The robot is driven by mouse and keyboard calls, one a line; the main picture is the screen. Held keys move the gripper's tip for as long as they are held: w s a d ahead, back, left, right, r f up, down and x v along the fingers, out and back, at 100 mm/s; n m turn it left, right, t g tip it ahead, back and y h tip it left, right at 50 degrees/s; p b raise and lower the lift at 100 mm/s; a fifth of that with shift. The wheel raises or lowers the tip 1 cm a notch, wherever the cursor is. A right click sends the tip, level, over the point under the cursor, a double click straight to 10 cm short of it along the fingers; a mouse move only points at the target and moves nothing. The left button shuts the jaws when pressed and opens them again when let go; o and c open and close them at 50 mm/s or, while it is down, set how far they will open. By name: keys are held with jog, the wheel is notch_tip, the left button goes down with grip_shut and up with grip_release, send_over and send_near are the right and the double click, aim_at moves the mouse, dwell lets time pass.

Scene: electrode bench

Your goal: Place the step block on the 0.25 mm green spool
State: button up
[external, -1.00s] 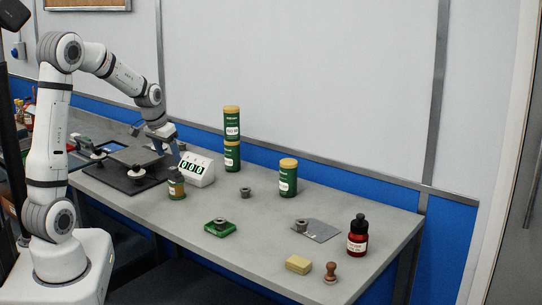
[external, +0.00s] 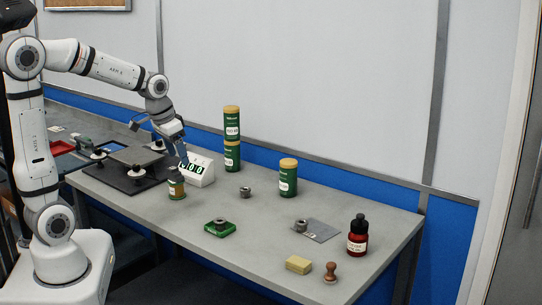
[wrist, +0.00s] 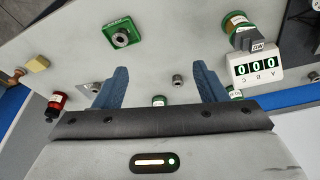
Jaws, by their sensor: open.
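No label reading 0.25 mm is legible, and I cannot tell for sure which thing is the step block. A short green jar or spool (external: 176,186) with a brownish top stands left of the number display; it also shows in the wrist view (wrist: 237,22). A green square piece (external: 220,228) carries a small grey metal cylinder (external: 221,221). Another small grey cylinder (external: 245,192) stands alone mid-bench and shows between my fingers in the wrist view (wrist: 178,80). My gripper (external: 183,160) is open and empty, above the bench by the display.
The number display (external: 197,170) stands close to my gripper. Tall green canisters (external: 232,135) (external: 288,178) stand behind. A grey plate (external: 322,232), red bottle (external: 357,237), tan block (external: 298,264) and brown knob (external: 330,272) are at right. A dark platform (external: 125,178) lies left.

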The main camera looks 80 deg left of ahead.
jog(key=s+d+m, duration=0.3)
jog(key=s+d, duration=0.1)
jog(key=d, duration=0.8)
jog(key=s+d+f+m+h, duration=0.1)
jog(key=s+d+m, duration=0.2)
jog(key=d, duration=0.9)
jog(key=shift+s+f+h, duration=0.15)
jog(key=shift+s+h, duration=0.15)
jog(key=shift+s, duration=0.15)
